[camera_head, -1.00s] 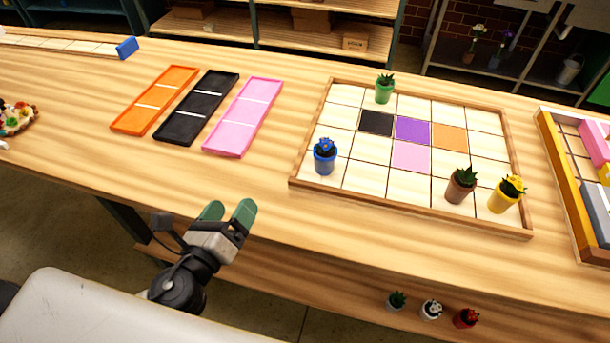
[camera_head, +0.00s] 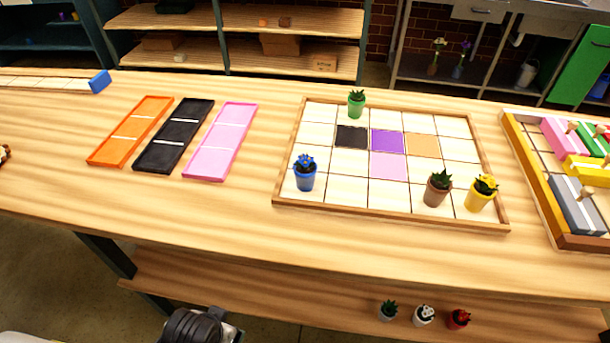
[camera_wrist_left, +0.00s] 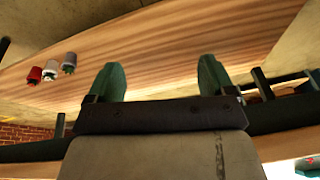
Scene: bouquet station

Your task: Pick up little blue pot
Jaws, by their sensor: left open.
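The little blue pot (camera_head: 305,176) with a blue flower stands upright in the front left cell of the wooden grid tray (camera_head: 390,208) on the table. In the head view only a dark part of my left arm shows at the bottom edge; its fingers are out of that view. In the left wrist view my left gripper (camera_wrist_left: 162,80) is open, with two green fingertips apart and nothing between them. The blue pot is not in the wrist view. My right gripper is in neither view.
A green pot (camera_head: 356,104), a brown pot (camera_head: 435,191) and a yellow pot (camera_head: 481,196) share the tray. Orange (camera_head: 130,132), black (camera_head: 175,137) and pink (camera_head: 221,143) trays lie left. Small pots (camera_head: 424,316) stand on the lower shelf. The table front is clear.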

